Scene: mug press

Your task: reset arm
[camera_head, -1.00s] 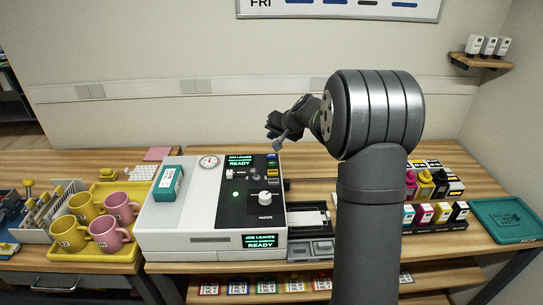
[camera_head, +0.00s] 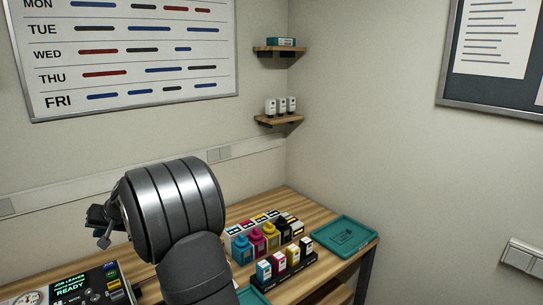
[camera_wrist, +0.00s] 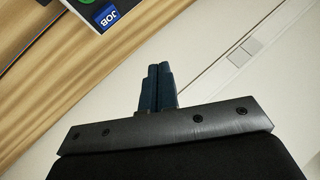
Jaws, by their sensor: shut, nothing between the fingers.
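My gripper shows in the wrist view (camera_wrist: 158,72) with its two dark blue fingers pressed together and nothing between them. It points over bare wood tabletop and the white wall strip, touching nothing that I can see. In the head view my gripper (camera_head: 96,222) is small and partly hidden behind the thick grey arm joint at the lower left. The press machine (camera_head: 62,296) shows only its corner at the lower left, with a green "JOB LEAVES READY" screen.
Several ink bottles (camera_head: 256,240) and a row of small cartridges (camera_head: 279,264) stand on the table right of my arm. A teal tray (camera_head: 346,236) lies at the right corner. Two wall shelves (camera_head: 279,121) hang above. A whiteboard (camera_head: 120,50) is on the wall.

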